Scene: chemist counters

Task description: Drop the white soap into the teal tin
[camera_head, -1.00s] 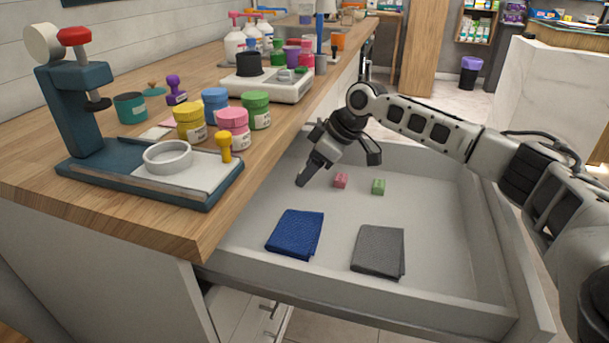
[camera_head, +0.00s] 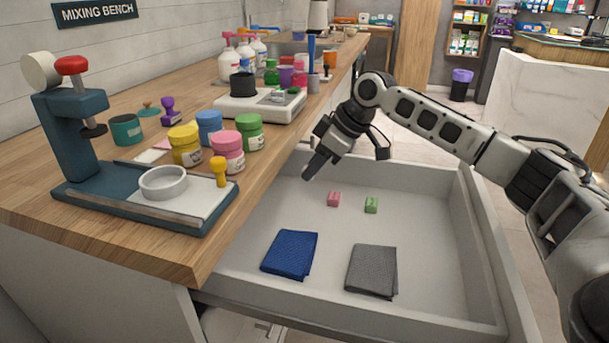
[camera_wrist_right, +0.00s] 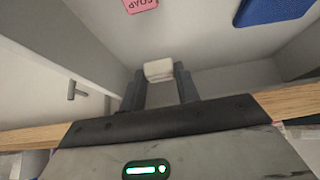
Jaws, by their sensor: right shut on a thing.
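The white soap (camera_wrist_right: 158,69) is held between the fingertips of my right gripper (camera_head: 311,172) in the right wrist view. In the head view the gripper hangs over the far left part of the open drawer, and the soap is hidden there. The teal tin (camera_head: 126,131) stands on the wooden counter behind the dark blue press, well left of the gripper. A teal lid with a knob (camera_head: 149,111) lies beside it. My left gripper is not in view.
The drawer (camera_head: 425,235) holds a pink soap (camera_head: 334,199), a green soap (camera_head: 371,205), a blue cloth (camera_head: 290,254) and a grey cloth (camera_head: 372,270).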

